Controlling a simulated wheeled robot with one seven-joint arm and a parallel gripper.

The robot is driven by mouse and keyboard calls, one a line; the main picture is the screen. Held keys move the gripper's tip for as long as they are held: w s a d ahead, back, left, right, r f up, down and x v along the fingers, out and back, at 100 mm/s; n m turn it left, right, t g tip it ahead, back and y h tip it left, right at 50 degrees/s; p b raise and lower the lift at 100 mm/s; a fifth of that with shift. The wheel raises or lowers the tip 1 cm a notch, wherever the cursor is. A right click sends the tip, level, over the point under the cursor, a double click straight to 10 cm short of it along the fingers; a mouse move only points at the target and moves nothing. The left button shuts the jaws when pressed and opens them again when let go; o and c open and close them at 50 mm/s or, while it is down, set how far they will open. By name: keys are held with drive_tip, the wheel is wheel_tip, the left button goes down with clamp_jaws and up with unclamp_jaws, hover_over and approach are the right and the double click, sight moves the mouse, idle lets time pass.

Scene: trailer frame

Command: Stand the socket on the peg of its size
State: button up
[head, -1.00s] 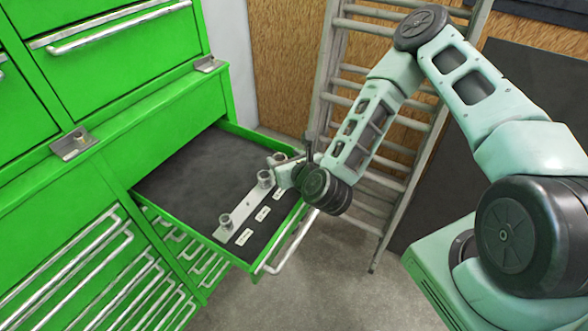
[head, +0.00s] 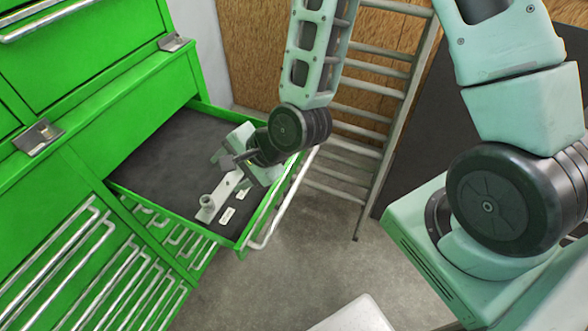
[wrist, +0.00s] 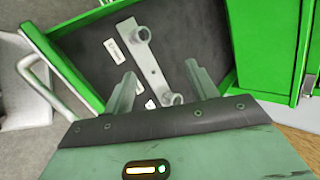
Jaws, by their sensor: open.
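A pale grey rail (head: 226,190) lies on the dark liner of the open drawer and also shows in the wrist view (wrist: 151,66). A hollow round piece (head: 207,202) stands upright at its near end, at the top in the wrist view (wrist: 141,35). Another round piece (wrist: 172,98) stands farther along the rail, low between my fingers in the wrist picture. I cannot tell which piece is the socket and which is a bare peg. My gripper (head: 230,160) is over the far part of the rail, open and empty between its fingertips (wrist: 161,73). It hides the rail's far end.
White labels (head: 226,215) lie beside the rail. The green drawer (head: 228,238) has low walls and a front bar handle (head: 285,205). The liner left of the rail is clear. A ladder (head: 385,110) leans behind. A white surface (head: 352,316) is at the bottom.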

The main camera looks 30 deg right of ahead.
drive_tip(key=s+d+r+n+g+h, duration=0.2)
drive_tip(key=s+r+n+g, duration=0.1)
drive_tip(key=s+r+n, duration=0.4)
drive_tip(key=s+d+r+n+g+h, duration=0.2)
drive_tip(key=s+r+n+g+h, duration=0.1)
drive_tip(key=s+r+n, duration=0.4)
drive_tip(key=s+n, duration=0.3)
drive_tip(key=n, duration=0.3)
drive_tip(key=shift+d+r+n, duration=0.3)
drive_tip(key=shift+r, duration=0.05)
drive_tip(key=shift+s, duration=0.1)
